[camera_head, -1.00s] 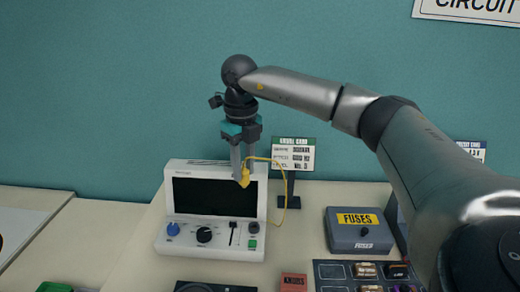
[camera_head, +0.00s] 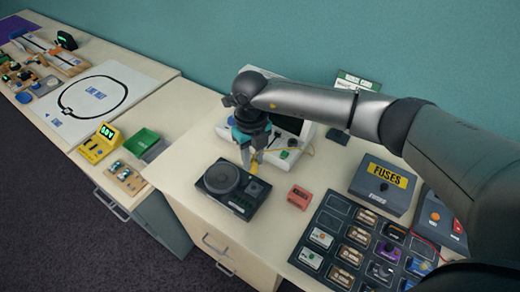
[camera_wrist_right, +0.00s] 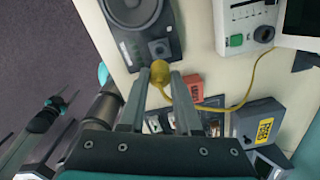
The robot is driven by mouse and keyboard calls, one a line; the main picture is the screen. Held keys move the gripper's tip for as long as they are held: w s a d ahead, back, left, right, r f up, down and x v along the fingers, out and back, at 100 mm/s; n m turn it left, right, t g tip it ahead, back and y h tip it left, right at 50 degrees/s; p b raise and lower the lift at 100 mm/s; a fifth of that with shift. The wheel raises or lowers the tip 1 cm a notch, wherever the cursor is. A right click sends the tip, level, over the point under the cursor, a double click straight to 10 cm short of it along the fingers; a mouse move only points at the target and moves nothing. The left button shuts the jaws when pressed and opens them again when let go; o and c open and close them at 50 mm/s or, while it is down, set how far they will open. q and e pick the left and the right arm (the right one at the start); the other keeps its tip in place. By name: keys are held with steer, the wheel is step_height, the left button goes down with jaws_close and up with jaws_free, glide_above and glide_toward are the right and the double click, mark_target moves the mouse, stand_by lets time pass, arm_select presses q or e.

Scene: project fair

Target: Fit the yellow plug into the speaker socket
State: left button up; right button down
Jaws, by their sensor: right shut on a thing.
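My right gripper (camera_head: 253,153) is shut on the yellow plug (camera_head: 255,165), close above the black speaker unit (camera_head: 240,197). In the right wrist view the yellow plug (camera_wrist_right: 160,72) sits between the fingertips, just below the small square socket (camera_wrist_right: 158,48) beside the round cone (camera_wrist_right: 127,8). Whether the plug touches the socket I cannot tell; it looks outside it. A yellow cord (camera_wrist_right: 243,92) loops from the plug to the right. What looks like my left gripper (camera_wrist_right: 20,140) shows dimly at the left of the wrist view; its jaws are unclear.
A white instrument (camera_head: 224,127) stands behind the speaker, partly hidden by my arm. A red block (camera_head: 299,197) and a panel of fuses (camera_head: 328,221) lie to the right, with a grey FUSES box (camera_head: 372,196) behind. Bare tabletop (camera_head: 185,150) lies left of the speaker.

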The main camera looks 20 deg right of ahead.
mark_target(253, 172)
steer(key=shift+w+f+b, duration=0.1)
steer(key=shift+f+b, duration=0.35)
steer(key=shift+f, duration=0.3)
step_height(253, 172, down, 4)
steer(key=b, duration=0.3)
steer(key=shift+f+b, duration=0.6)
steer(key=shift+f, duration=0.05)
steer(key=shift+f+b, duration=0.8)
steer(key=shift+f, duration=0.1)
stand_by(1.4)
steer(key=shift+c, duration=0.2)
jaws_free()
stand_by(0.4)
steer(key=shift+r, duration=0.1)
